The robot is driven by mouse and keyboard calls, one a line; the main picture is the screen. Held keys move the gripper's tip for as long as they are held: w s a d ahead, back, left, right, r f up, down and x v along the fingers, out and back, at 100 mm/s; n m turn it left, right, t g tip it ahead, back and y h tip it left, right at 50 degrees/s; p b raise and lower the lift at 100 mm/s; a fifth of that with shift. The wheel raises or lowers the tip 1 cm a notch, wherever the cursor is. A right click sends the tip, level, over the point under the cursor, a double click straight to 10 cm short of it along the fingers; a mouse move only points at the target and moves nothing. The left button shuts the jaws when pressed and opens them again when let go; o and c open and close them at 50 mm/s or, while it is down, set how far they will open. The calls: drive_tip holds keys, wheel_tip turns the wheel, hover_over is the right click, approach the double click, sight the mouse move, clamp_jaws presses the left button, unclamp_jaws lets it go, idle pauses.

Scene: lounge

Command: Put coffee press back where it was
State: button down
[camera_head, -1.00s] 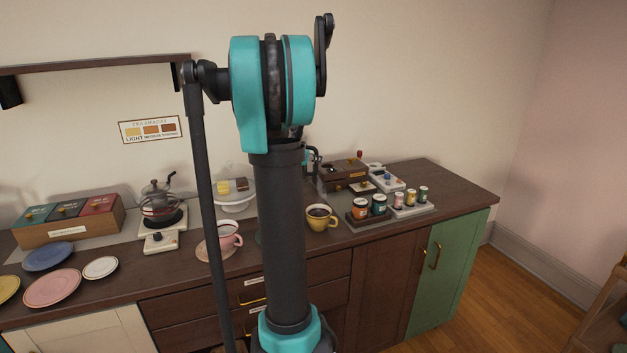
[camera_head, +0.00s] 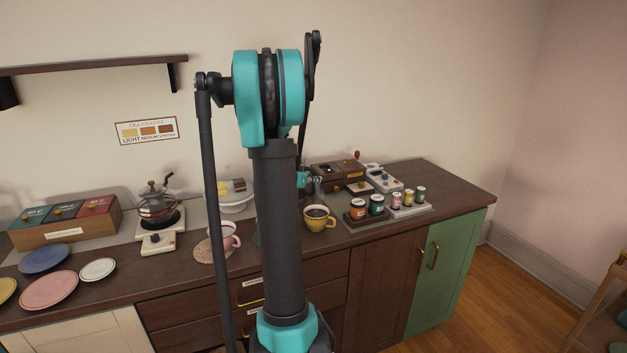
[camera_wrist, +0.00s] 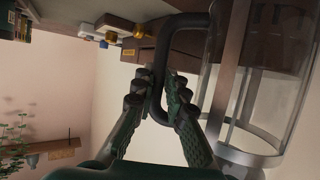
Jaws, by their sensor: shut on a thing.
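The coffee press (camera_wrist: 262,95) fills the right side of the wrist view, a clear glass cylinder in a metal frame with a dark curved handle (camera_wrist: 183,24). My gripper (camera_wrist: 160,88) is shut on this handle, with one finger on each side. The view is turned sideways, and part of the press runs out of the frame. In the head view my arm hides the press and most of my gripper. I cannot tell whether the press touches the counter (camera_head: 446,182).
A pink cup (camera_head: 229,238), cake stand (camera_head: 237,205) and kettle on a burner (camera_head: 157,203) are left. The counter's right end is clear.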

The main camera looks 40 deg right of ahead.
drive_tip(key=c, duration=1.6)
unclamp_jaws()
drive_tip(key=shift+o, duration=0.2)
drive_tip(key=v, duration=1.2)
